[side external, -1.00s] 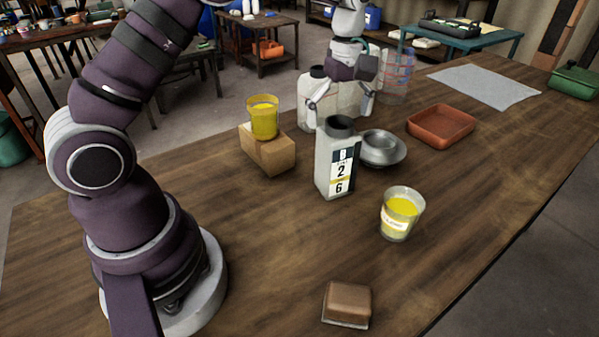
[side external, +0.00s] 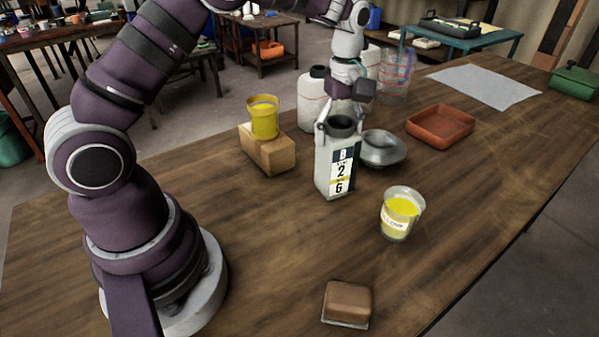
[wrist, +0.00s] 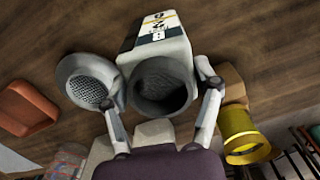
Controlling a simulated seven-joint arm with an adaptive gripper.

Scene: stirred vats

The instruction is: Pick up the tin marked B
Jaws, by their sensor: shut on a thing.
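The tin marked B (side external: 322,168) is a pale, square-sided container with a dark round neck. Its black, white and yellow label reads B, 2 and 6. It stands upright on the wooden table. It also shows in the wrist view (wrist: 187,52), where I look down into its open mouth. My gripper (side external: 340,127) is at the top of the tin, with one finger on each side. In the wrist view my gripper (wrist: 160,80) is shut on the tin, its fingers flanking the neck. The far finger is partly hidden in the side view.
A grey metal dish (side external: 384,150) sits close beside the tin. A yellow cup (side external: 264,120) stands on a wooden block (side external: 266,153). A glass of yellow liquid (side external: 401,215), a brown block (side external: 347,303), a red tray (side external: 441,127) and pale jugs (side external: 312,100) are around it.

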